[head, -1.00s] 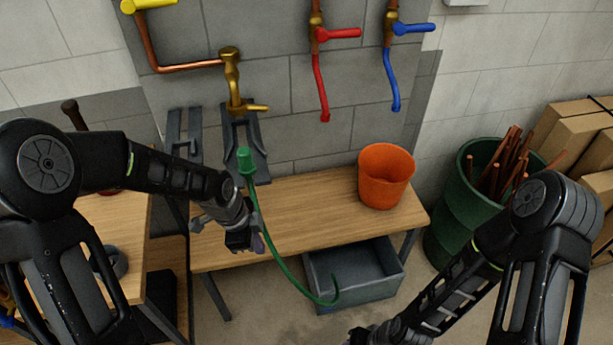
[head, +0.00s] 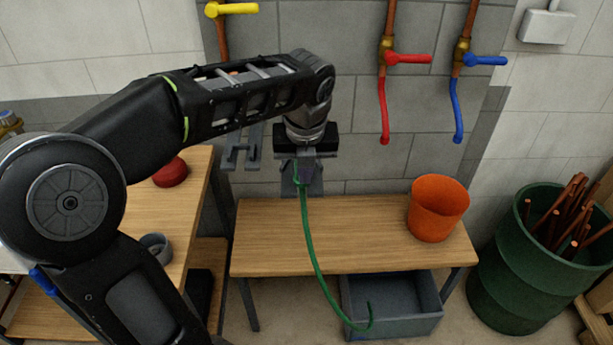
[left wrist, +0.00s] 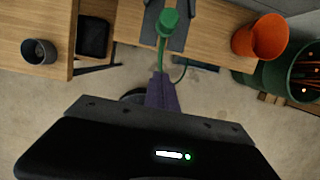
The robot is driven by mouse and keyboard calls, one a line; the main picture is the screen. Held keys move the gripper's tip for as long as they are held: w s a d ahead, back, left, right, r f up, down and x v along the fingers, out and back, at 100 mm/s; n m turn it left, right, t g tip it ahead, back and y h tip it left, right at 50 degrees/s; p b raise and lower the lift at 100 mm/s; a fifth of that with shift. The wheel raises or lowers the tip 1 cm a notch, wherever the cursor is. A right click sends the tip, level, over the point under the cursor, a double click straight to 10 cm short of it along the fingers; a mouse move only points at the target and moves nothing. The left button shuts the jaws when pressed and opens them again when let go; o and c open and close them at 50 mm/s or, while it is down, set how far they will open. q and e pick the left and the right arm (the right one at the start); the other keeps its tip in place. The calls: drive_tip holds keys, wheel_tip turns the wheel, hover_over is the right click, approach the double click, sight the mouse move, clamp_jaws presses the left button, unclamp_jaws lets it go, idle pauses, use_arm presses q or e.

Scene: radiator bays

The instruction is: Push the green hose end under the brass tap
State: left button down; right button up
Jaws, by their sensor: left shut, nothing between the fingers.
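My right gripper is out of view.
An orange bucket (head: 438,210) stands on the wooden bench (head: 375,228), right of the hose. The grey tub (head: 425,298) is under the bench. A green barrel (head: 510,270) of copper pipes stands at right. Red (head: 384,110) and blue (head: 457,110) tap spouts hang above.

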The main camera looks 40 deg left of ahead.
use_arm(q)
drive_tip(key=w+a+f+p, duration=0.2)
drive_tip(key=w+f, duration=0.3)
drive_tip(key=f, duration=0.4)
drive_tip(key=shift+a+f, duration=0.15)
drive_tip(key=shift+a, duration=0.75)
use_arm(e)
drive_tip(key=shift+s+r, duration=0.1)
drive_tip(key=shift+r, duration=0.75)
